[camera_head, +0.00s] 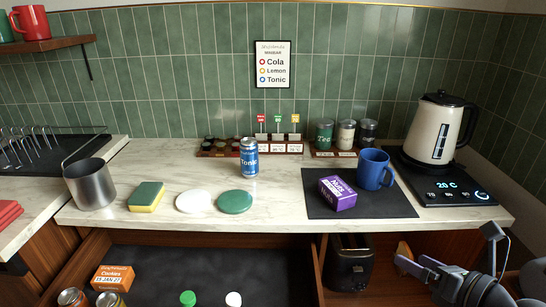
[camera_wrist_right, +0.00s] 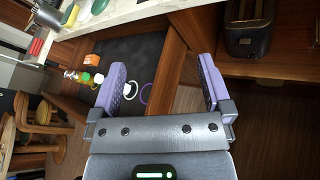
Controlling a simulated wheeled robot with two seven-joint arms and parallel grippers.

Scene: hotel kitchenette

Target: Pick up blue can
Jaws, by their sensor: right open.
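The blue can (camera_head: 249,157), labelled Tonic, stands upright on the pale marble counter (camera_head: 275,190), in front of the small rack at the wall. My right gripper (camera_head: 447,262) is at the lower right in the head view, below the counter's front edge and well apart from the can. In the right wrist view its purple fingers (camera_wrist_right: 164,75) are spread with nothing between them. I cannot make out the can in the wrist view. My left gripper is not in view.
Near the can lie a green disc (camera_head: 235,202), a white disc (camera_head: 194,202) and a sponge (camera_head: 146,196). A blue mug (camera_head: 374,169) and purple box (camera_head: 338,193) sit on a dark mat. An open drawer (camera_head: 150,262) juts out below. A toaster (camera_head: 349,265) stands under the counter.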

